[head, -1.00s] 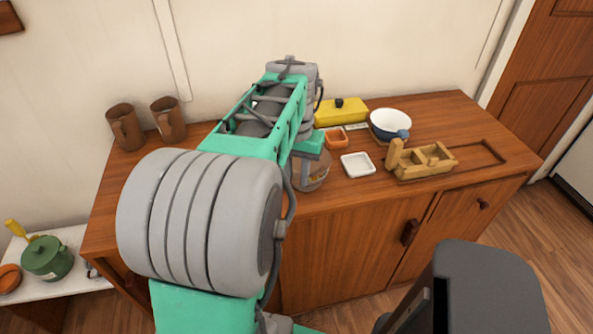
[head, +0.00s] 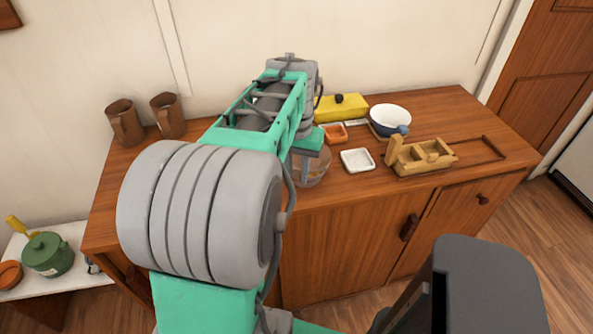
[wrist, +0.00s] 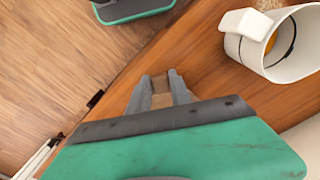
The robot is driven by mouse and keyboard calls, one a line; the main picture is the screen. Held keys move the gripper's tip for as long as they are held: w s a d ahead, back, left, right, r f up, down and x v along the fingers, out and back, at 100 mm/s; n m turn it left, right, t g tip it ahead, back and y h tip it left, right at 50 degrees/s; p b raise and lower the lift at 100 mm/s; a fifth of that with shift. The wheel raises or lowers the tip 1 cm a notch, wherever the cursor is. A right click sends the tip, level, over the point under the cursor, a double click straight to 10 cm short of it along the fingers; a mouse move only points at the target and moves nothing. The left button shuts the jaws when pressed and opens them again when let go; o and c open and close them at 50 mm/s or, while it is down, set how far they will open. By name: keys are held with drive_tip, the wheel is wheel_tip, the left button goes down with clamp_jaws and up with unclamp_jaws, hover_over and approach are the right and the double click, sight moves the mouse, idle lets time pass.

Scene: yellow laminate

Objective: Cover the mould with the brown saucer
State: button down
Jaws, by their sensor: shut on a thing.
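My gripper (wrist: 162,80) is shut in the wrist view. A small patch of brown (wrist: 161,88) shows between its fingers; the hand hides the rest, so I cannot tell its shape. In the head view my gripper (head: 305,168) points down near the counter's front edge, with a pale round thing partly hidden behind it. I see no clear brown saucer disc in either view. A light wooden piece (head: 424,158) with compartments and an upright handle sits on the right of the counter. I cannot tell for certain that it is the mould.
On the wooden counter (head: 450,115) are a white square dish (head: 357,160), an orange square dish (head: 335,133), a yellow lidded box (head: 341,110), a blue-and-white bowl (head: 390,119) and two brown mugs (head: 125,123). A white handled cup (wrist: 275,48) stands right of my gripper in the wrist view.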

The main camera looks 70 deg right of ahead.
drive_tip(key=shift+f+b, duration=0.35)
drive_tip(key=shift+f, duration=0.15)
drive_tip(key=c, duration=1.8)
unclamp_jaws()
drive_tip(key=shift+c, duration=0.2)
drive_tip(key=o, duration=0.3)
drive_tip(key=shift+o, duration=0.4)
drive_tip(key=o, duration=0.5)
drive_tip(key=shift+c, duration=0.6)
